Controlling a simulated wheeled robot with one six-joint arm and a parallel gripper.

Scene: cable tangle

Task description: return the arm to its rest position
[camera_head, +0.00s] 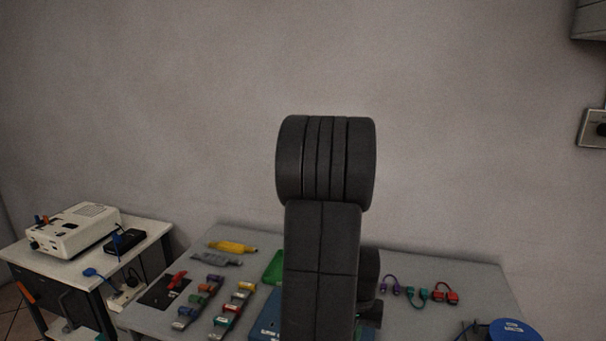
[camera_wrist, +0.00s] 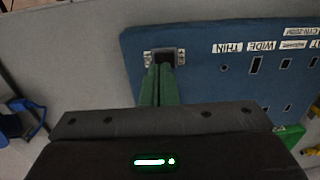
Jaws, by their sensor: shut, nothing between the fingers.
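My arm (camera_head: 322,250) stands raised in the middle of the head view and hides the centre of the grey table. My gripper (camera_wrist: 161,70) shows in the wrist view as two green fingers held together, with nothing between them. The fingertips appear over or close in front of a dark socket in a metal plate on the blue panel (camera_wrist: 205,75). I cannot tell whether they touch it.
The grey table (camera_head: 420,320) holds several coloured connectors (camera_head: 230,310) left of my arm. Coloured cable loops (camera_head: 417,295) lie right of it, near a blue round reel (camera_head: 513,330). A side cart (camera_head: 60,265) with a white device (camera_head: 75,230) stands at left.

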